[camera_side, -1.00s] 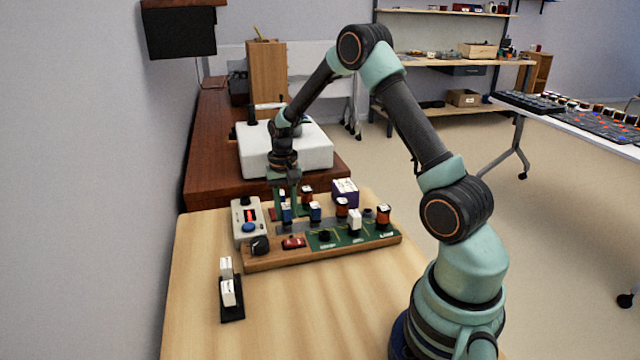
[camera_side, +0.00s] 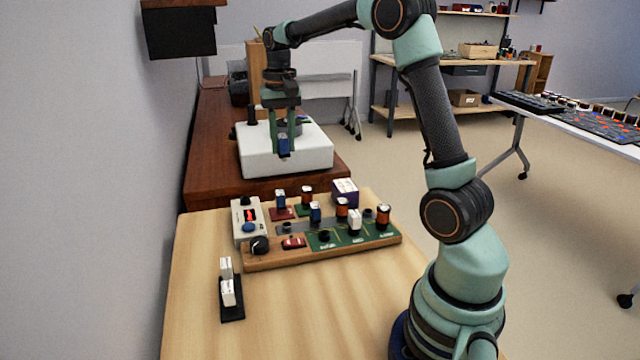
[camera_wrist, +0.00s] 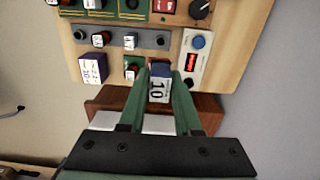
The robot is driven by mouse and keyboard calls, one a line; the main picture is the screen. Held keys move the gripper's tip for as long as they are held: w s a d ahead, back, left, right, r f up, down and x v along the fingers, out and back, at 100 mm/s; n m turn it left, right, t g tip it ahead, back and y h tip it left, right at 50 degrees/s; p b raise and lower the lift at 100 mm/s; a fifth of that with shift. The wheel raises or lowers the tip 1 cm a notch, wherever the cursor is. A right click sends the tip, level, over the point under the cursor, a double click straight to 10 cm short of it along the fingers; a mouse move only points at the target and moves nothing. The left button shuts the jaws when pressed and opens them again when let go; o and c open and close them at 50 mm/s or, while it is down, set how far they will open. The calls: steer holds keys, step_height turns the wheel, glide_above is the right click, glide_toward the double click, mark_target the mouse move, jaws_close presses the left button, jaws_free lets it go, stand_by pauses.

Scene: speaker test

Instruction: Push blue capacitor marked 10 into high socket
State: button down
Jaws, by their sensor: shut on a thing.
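My gripper (camera_side: 284,150) is shut on a blue capacitor (camera_side: 284,143) and holds it high above the board, in front of the white box. In the wrist view the capacitor's pale face, marked 10 (camera_wrist: 159,88), shows between my fingertips (camera_wrist: 160,75). The wooden board (camera_side: 275,259) with a green panel (camera_side: 340,241) lies below on the table. A black socket (camera_side: 324,236) on the panel looks empty; a white part (camera_side: 354,221) and a copper coil (camera_side: 383,216) stand to its right. The labels are too small to read, so I cannot tell which socket is high.
Another blue capacitor (camera_side: 280,199) stands on a red mat (camera_side: 283,214). An orange part (camera_side: 306,196) is beside it. A purple box (camera_side: 345,190) and a grey meter (camera_side: 245,220) flank the back of the board.

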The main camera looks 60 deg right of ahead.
steer(key=shift+s+a+f, duration=0.1)
steer(key=shift+s+f, duration=1.75)
steer(key=shift+f, duration=0.7)
steer(key=shift+s+a+f, duration=0.15)
steer(key=shift+s+f, duration=1.7)
steer(key=shift+f, duration=0.75)
steer(key=shift+s+a+f, duration=0.1)
steer(key=shift+s+f, duration=1.75)
steer(key=shift+f, duration=0.7)
steer(key=shift+f, duration=1.05)
steer(key=c, duration=0.5)
jaws_free()
steer(key=shift+r, duration=3.8)
